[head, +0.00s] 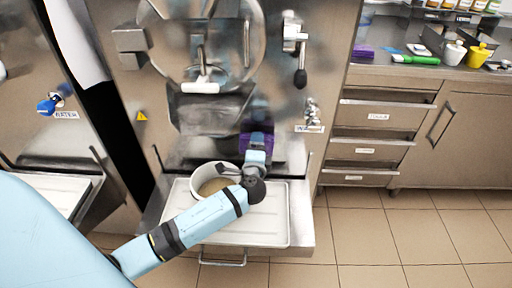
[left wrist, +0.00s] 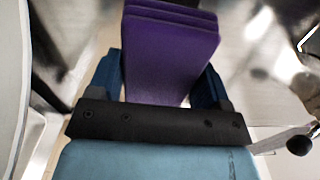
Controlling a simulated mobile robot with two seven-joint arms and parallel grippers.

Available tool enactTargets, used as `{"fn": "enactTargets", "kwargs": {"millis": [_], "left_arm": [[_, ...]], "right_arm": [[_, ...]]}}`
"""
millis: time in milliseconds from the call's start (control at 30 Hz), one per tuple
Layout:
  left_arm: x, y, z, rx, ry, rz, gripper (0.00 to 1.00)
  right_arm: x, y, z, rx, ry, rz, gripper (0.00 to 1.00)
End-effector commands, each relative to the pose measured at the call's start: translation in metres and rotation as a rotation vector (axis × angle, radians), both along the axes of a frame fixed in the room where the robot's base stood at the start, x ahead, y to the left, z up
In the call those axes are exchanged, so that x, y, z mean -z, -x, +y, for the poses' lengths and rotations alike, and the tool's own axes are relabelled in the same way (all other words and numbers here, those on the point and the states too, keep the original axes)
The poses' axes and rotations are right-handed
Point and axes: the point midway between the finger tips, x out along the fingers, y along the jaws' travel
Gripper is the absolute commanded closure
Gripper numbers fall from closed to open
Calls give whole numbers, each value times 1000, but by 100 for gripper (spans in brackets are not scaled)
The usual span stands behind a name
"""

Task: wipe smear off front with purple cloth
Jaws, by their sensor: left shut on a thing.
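The purple cloth (left wrist: 168,50) is folded and held between the two blue fingers of my left gripper (left wrist: 160,95) in the left wrist view. In the head view the left gripper (head: 257,150) reaches up to the steel front (head: 265,110) of the batch freezer, and a part of the purple cloth (head: 246,143) shows beside it. I cannot tell whether the cloth touches the front. Dull, cloudy patches show on the steel, but I cannot tell a smear from reflections. My right gripper is not in view.
A white tub (head: 201,178) with tan contents stands on the tray (head: 270,225) below the freezer's outlet, close to my left arm. A lever handle (head: 300,77) and a tap (head: 312,112) stick out at the right. Another purple item (head: 363,51) lies on the counter.

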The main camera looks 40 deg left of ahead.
Motion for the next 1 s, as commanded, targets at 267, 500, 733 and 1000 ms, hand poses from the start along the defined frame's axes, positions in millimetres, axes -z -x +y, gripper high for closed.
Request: {"fn": "enactTargets", "kwargs": {"millis": [267, 500, 733, 1000], "left_arm": [[0, -4, 2, 0, 0, 0, 47], [0, -8, 5, 0, 0, 0, 47], [0, -12, 7, 0, 1, -1, 47], [0, -17, 10, 0, 1, -1, 47]], "right_arm": [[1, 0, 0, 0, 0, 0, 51], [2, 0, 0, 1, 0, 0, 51], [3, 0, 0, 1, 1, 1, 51], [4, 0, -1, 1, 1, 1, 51]]}}
